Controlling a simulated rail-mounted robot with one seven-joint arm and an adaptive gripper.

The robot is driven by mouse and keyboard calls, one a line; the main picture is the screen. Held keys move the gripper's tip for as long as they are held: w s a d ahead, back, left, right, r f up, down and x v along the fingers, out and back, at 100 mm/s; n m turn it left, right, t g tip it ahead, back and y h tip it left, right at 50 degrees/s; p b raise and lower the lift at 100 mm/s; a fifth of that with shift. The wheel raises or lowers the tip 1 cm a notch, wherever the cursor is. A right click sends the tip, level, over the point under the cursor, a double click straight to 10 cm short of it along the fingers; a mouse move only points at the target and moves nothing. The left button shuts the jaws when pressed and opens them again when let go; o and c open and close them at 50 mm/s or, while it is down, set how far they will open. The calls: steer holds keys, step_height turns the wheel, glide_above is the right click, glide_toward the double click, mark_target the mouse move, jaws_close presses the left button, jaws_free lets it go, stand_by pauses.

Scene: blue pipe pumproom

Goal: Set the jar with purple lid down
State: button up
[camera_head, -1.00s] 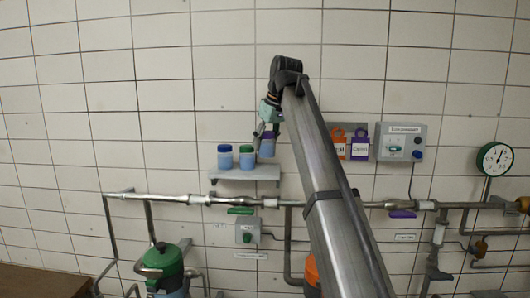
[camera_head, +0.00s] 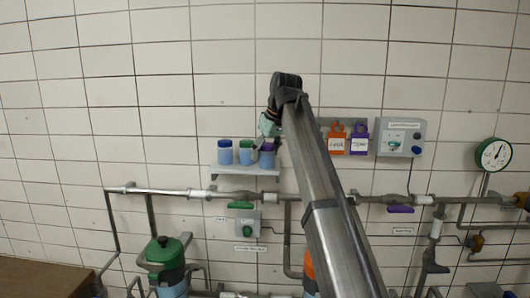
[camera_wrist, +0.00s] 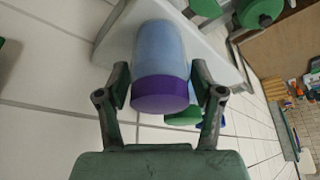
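The jar with purple lid (camera_head: 267,159) is blue and upright at the right end of the small wall shelf (camera_head: 245,172). Its base appears to meet the shelf top. In the wrist view the jar (camera_wrist: 160,55) lies between the two fingers of my gripper (camera_wrist: 160,82), with its purple lid toward the palm.
A blue-lidded jar (camera_head: 225,153) and a green-lidded jar (camera_head: 246,153) stand on the shelf to the left, the green-lidded one close by. Orange (camera_head: 337,144) and purple (camera_head: 359,144) tags hang at right. A pipe (camera_head: 170,191) runs below the shelf.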

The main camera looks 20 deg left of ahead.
steer(key=shift+r, duration=0.1)
steer(key=b+v, duration=0.4)
steer(key=v, duration=0.8)
stand_by(0.4)
